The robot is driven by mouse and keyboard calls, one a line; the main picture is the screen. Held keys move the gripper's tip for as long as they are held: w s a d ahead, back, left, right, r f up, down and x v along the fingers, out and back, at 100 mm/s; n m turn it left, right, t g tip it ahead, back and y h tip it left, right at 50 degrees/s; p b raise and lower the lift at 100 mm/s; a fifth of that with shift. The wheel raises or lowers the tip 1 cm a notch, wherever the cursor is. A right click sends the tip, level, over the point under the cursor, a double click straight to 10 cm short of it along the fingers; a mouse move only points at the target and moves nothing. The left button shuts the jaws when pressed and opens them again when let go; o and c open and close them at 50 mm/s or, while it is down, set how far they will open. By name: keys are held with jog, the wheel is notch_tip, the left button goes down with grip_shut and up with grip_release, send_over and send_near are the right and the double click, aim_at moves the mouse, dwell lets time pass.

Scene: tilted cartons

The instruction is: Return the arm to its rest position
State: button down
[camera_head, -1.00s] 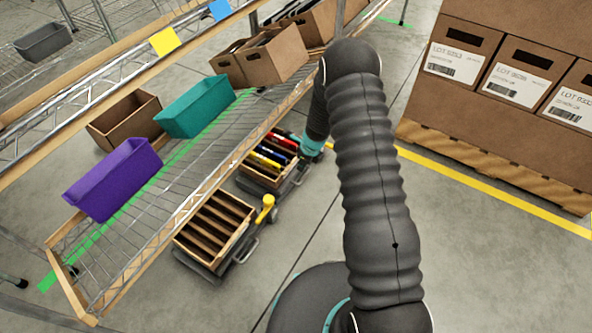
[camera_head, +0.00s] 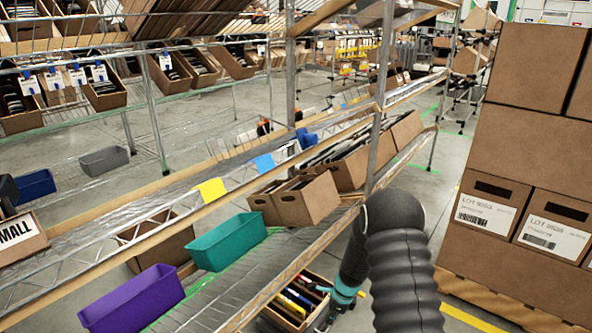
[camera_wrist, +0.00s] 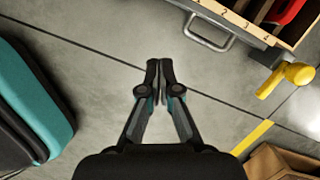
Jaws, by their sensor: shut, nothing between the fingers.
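My gripper (camera_wrist: 160,75) points down over the bare grey floor in the wrist view. Its two fingertips touch and hold nothing. In the head view my dark ribbed arm (camera_head: 402,270) rises from the bottom right and bends over at the top. A teal and dark part of it (camera_head: 347,275) hangs beyond the bend. The gripper's fingers are not clear in the head view.
A wire shelf holds a purple bin (camera_head: 130,302), a teal bin (camera_head: 228,240) and cartons (camera_head: 308,200). Stacked cartons (camera_head: 525,155) stand at the right. Floor below the gripper is clear.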

jog(key=s+d+r+n+t+h, duration=0.1)
jog(key=s+r+n, duration=0.6)
jog(key=s+r, duration=0.3)
jog(key=s+d+r+n+t, duration=0.1)
jog(key=s+r+n+t, duration=0.1)
jog(key=s+r+n, duration=0.4)
jog(key=s+d+r+n+t+h, duration=0.1)
jog(key=s+r+n, duration=0.6)
jog(key=s+r, duration=0.9)
jog(key=shift+d+r+n+t+h, duration=0.3)
jog(key=shift+d+r+t, duration=0.3)
jog(key=shift+r, duration=5.25)
